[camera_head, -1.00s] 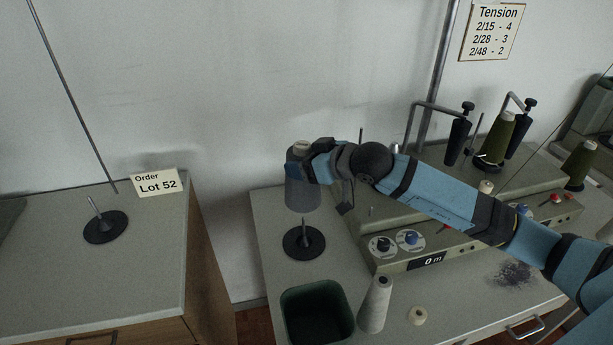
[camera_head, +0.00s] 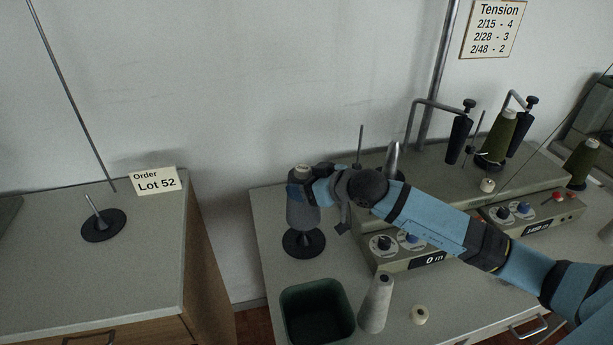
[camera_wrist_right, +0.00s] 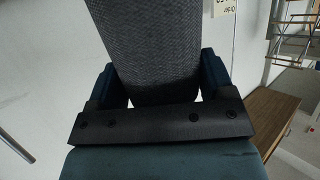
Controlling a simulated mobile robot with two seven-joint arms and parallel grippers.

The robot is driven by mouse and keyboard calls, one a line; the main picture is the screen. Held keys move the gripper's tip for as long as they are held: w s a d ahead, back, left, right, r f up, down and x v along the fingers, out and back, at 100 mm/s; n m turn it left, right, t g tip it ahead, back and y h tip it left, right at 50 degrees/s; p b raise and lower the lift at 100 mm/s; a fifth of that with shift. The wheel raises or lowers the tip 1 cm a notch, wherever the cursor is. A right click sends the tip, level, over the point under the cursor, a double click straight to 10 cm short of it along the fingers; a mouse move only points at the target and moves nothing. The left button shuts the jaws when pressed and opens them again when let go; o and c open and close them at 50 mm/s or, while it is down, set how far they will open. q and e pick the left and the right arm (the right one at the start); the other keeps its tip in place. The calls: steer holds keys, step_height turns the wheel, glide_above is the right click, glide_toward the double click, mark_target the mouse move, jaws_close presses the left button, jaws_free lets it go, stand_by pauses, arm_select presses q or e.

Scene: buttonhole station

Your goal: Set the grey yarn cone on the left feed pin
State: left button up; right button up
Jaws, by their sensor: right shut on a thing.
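The grey yarn cone (camera_head: 303,214) is upright, with its lower end just above or at the round black base (camera_head: 303,244) of a feed pin on the machine table. That pin's shaft is hidden, seemingly inside the cone; I cannot tell whether the cone rests on the base. My right gripper (camera_head: 312,187) is shut on the cone's upper part. In the right wrist view the cone (camera_wrist_right: 150,50) fills the space between the fingers. My left gripper is not in view.
Another pin on a black base (camera_head: 103,226) stands empty on the left cabinet. A dark green bin (camera_head: 317,312), a pale grey cone (camera_head: 375,303) and a small spool (camera_head: 420,314) are in front. The machine with dials (camera_head: 397,243) and olive cones (camera_head: 497,140) is at right.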

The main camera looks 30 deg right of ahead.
mark_target(313, 208)
arm_select(q)
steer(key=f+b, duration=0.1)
steer(key=b, duration=0.2)
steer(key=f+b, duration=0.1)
steer(key=b, duration=0.1)
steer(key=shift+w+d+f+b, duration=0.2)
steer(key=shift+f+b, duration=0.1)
steer(key=shift+b, duration=0.1)
arm_select(e)
step_height(313, 208, down, 7)
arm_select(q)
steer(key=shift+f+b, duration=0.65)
arm_select(e)
steer(key=shift+f, duration=0.45)
steer(key=o, duration=1.3)
